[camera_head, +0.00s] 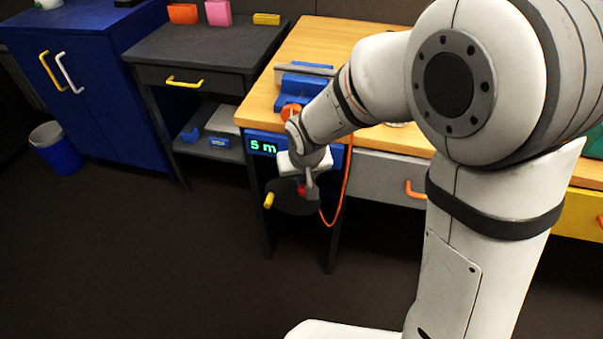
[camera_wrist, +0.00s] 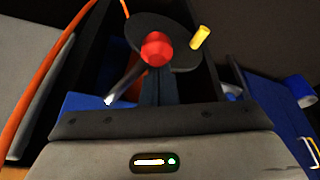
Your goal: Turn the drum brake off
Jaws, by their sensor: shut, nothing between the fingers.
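A dark round drum (camera_head: 290,203) with a yellow crank handle (camera_head: 268,200) hangs at the front of the workbench. A red knob (camera_head: 301,189) shows in front of the drum, partly hidden by my gripper (camera_head: 310,192). In the wrist view the red knob (camera_wrist: 157,48) lies just beyond the tips of my gripper (camera_wrist: 157,78), with the drum (camera_wrist: 180,57) and yellow handle (camera_wrist: 200,37) behind it. A grey metal rod (camera_wrist: 125,82) runs down-left from near the knob. My gripper is shut and empty. Whether its tips touch the knob I cannot tell.
A blue panel with a lit "5 m" display (camera_head: 263,147) is above the drum. An orange cable (camera_head: 344,185) loops down beside the drum. A grey drawer (camera_head: 380,178) with an orange handle is to the right. The floor (camera_head: 190,260) in front is clear.

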